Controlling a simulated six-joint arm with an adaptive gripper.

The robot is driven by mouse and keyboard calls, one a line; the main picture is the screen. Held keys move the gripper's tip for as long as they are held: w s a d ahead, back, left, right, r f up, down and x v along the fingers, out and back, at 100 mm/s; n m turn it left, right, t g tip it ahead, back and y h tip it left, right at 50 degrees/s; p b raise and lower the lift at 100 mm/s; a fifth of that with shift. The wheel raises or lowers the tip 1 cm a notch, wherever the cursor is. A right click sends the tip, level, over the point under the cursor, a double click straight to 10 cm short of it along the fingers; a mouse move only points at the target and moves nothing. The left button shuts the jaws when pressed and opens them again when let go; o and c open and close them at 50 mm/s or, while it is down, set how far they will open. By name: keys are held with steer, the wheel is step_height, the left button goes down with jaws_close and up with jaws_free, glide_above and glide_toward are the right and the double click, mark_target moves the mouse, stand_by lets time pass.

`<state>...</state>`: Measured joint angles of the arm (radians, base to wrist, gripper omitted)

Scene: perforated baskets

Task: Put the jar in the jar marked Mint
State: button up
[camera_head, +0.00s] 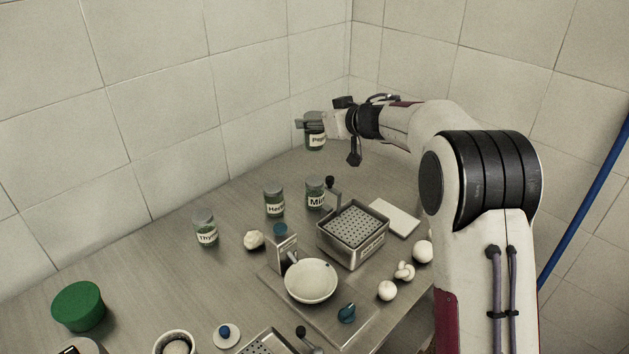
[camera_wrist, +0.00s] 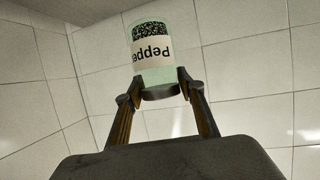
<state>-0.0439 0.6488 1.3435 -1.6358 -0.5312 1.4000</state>
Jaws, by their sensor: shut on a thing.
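My gripper (camera_head: 306,122) is shut on a glass jar labelled Pepper (camera_head: 315,137) and holds it in the air above the back of the table. In the wrist view the Pepper jar (camera_wrist: 151,48) sits between the two fingertips (camera_wrist: 160,88), gripped at its dark lid, with dark grains inside. The jar marked Mint (camera_head: 315,193) stands upright on the table below, with a grey lid on top; a black-knobbed handle partly covers its right side. My gripper is well above the Mint jar and apart from it.
Jars marked Herbs (camera_head: 274,203) and Thyme (camera_head: 205,232) stand left of Mint. A perforated metal basket (camera_head: 352,258) is just in front of it. Tiled walls close off the back.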

mark_target(314, 143)
steer(key=shift+f, duration=0.1)
steer(key=shift+f, duration=0.1)
stand_by(0.5)
steer(key=shift+f, duration=3.05)
steer(key=shift+f, duration=1.85)
steer(key=shift+f, duration=0.1)
steer(key=o, duration=1.2)
steer(key=shift+f, duration=0.1)
steer(key=shift+o, duration=0.2)
steer(key=shift+s+r, duration=0.1)
steer(key=shift+r, duration=0.1)
